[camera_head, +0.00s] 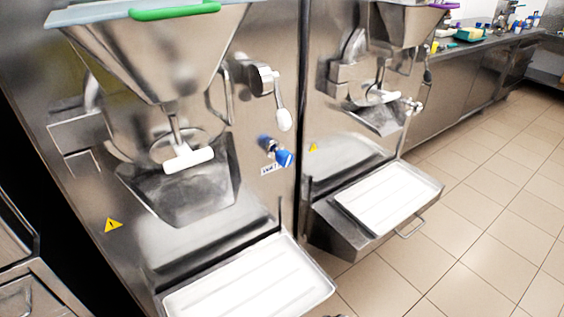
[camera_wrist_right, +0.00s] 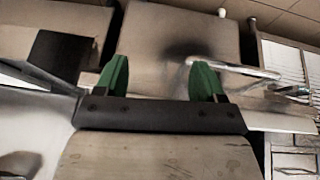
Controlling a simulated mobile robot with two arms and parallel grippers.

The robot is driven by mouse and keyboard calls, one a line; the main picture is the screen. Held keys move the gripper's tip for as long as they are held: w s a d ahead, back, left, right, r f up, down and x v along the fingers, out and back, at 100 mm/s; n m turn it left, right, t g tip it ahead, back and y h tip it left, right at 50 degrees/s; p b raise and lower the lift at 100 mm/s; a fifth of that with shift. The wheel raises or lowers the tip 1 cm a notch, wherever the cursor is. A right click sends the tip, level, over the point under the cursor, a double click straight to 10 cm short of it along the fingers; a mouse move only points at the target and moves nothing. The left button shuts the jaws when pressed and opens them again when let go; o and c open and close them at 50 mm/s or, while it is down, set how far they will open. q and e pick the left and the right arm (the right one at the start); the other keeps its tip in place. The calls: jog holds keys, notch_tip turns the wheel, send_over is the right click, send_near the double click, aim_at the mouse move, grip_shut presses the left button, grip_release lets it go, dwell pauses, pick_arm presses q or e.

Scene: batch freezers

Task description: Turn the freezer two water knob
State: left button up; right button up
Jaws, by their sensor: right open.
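Two batch freezers stand side by side in the head view, a nearer one (camera_head: 75,185) and a farther one (camera_head: 318,120) behind it to the right. A blue water knob (camera_head: 284,157) sticks out from the front of the nearer freezer, right of its outlet, with a small label (camera_head: 269,169) below it. I cannot read a freezer number. No blue knob is clear on the farther freezer. My right gripper (camera_wrist_right: 158,82) shows in the right wrist view with two green fingers spread apart and nothing between them. It does not show in the head view. My left gripper is not in view.
White-lined drip trays (camera_head: 250,285) and (camera_head: 390,197) jut out from both freezers. A lever with a white grip (camera_head: 284,119) hangs just above the blue knob. A counter with small items (camera_head: 468,34) runs behind. Tiled floor (camera_head: 480,210) at right is clear.

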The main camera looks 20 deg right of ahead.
notch_tip(320, 180, up, 3)
jog(key=n+t+y+b, duration=0.2)
jog(key=n+t+y, duration=0.3)
jog(key=n+t, duration=0.5)
send_near(288, 160)
jog(key=w+f+m+t, duration=0.1)
jog(key=w+m+t, duration=0.1)
jog(key=x, duration=0.7)
jog(key=a+x, duration=0.1)
jog(key=x, duration=0.2)
jog(key=shift+a+f, duration=0.1)
jog(key=shift+f, duration=0.25)
jog(key=c, duration=0.9)
